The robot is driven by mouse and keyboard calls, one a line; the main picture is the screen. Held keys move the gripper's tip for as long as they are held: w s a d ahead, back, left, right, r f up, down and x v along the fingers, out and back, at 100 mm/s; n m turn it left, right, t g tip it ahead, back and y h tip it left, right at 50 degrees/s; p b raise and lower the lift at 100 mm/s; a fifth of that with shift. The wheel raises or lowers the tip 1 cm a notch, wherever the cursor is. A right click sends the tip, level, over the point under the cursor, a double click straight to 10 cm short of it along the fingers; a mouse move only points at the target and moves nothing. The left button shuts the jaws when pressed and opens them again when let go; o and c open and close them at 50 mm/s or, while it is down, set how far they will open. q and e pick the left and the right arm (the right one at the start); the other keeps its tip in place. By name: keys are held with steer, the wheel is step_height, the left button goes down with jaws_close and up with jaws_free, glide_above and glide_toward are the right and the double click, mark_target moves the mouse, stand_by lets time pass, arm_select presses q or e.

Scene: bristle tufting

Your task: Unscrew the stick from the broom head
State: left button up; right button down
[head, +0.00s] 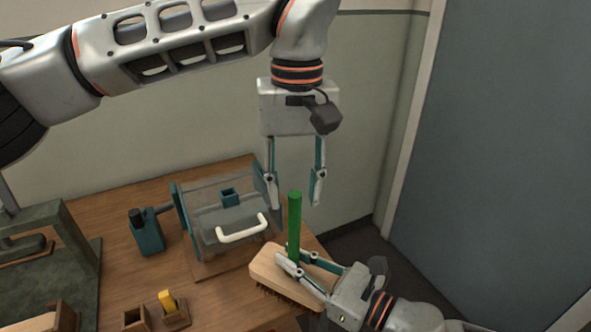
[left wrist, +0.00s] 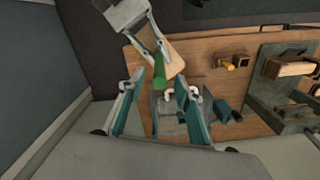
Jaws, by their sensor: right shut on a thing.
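The broom head (head: 268,272) is a pale wooden block with dark bristles underneath, at the table's right corner. A green stick (head: 295,220) stands upright from it. Both also show in the left wrist view, the block (left wrist: 176,62) and the stick (left wrist: 159,76). My right gripper (head: 293,258) comes in from the lower right, low over the block. Its fingertips lie on either side of the stick's lower end, and it looks shut there; the exact contact is partly hidden. My left gripper (head: 295,196) points down, open and empty, with its fingertips apart around the level of the stick's top.
A clear box with a white handle (head: 243,229) stands left of the broom head. A teal container (head: 147,232), a small wooden holder with a yellow piece (head: 168,300) and a dark green fixture (head: 50,240) stand farther left. The table (head: 110,205) ends just right of the broom head.

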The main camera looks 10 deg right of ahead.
mark_target(295, 225)
arm_select(q)
step_height(295, 225, down, 8)
steer(key=shift+f, duration=0.1)
steer(key=shift+c, duration=0.3)
jaws_close()
steer(key=shift+n, duration=2)
jaws_free()
